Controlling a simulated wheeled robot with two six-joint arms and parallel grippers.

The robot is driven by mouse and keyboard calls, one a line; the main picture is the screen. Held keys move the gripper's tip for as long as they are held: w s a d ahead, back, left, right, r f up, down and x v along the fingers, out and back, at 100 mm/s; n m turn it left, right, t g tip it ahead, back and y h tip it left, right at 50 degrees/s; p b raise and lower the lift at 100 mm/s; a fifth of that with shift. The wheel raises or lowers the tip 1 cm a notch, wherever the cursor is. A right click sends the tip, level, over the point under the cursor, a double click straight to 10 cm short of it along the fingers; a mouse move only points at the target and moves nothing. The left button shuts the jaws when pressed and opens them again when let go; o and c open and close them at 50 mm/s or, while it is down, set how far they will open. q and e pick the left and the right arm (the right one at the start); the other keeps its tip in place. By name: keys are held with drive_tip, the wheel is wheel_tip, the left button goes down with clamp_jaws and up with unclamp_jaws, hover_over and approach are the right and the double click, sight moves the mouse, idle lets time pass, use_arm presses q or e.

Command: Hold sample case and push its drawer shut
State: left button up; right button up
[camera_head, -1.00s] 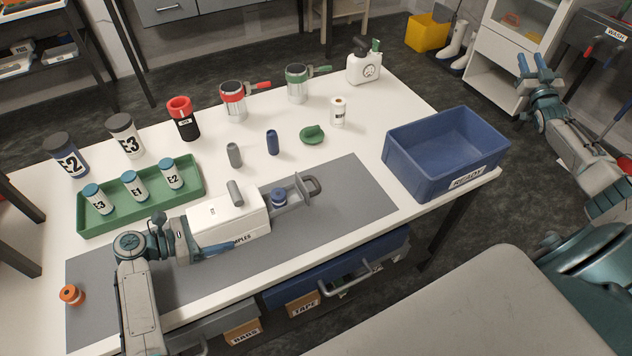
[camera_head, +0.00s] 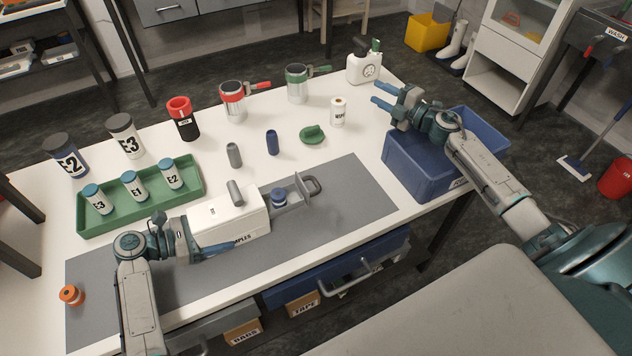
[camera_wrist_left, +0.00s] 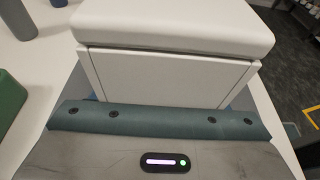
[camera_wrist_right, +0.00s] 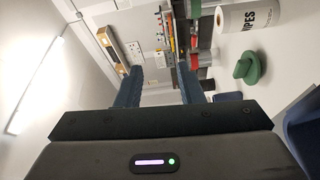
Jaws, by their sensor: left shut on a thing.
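The white sample case (camera_head: 228,217) stands on the grey mat, with a grey handle on its lid. Its grey drawer (camera_head: 296,200) sticks out to the right, ending in a loop handle (camera_head: 313,186). A small blue-capped jar (camera_head: 279,198) sits in the drawer. My left gripper (camera_head: 186,236) is shut on the case at its left end. The case fills the left wrist view (camera_wrist_left: 165,70), where the fingers are mostly hidden. My right gripper (camera_head: 382,94) is open and empty above the table's right side, apart from the drawer. Its two fingers show apart in the right wrist view (camera_wrist_right: 158,88).
A blue READY crate (camera_head: 415,180) stands at the right table edge, beneath my right arm. A wipes roll (camera_head: 338,112) and a green lid (camera_head: 312,134) lie behind the drawer. A green tray (camera_head: 142,214) holds several jars at left. The mat (camera_head: 355,200) right of the drawer is clear.

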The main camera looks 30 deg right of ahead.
drive_tip(key=s+a+n+g+y, duration=0.1)
drive_tip(key=a+n, duration=0.3)
drive_tip(key=a, duration=0.4)
drive_tip(key=n+g+y, duration=0.3)
drive_tip(key=g+y, duration=0.1)
approach(316, 181)
drive_tip(key=x, duration=0.2)
drive_tip(key=shift+w+a+f, duration=0.1)
drive_tip(key=shift+w+f, duration=0.2)
drive_tip(key=shift+w, duration=0.1)
drive_tip(key=shift+a+n+g, duration=0.25)
drive_tip(key=shift+n+g, duration=0.05)
drive_tip(key=x, duration=0.7)
drive_tip(key=shift+w, duration=0.1)
drive_tip(key=shift+d, duration=0.1)
clamp_jaws()
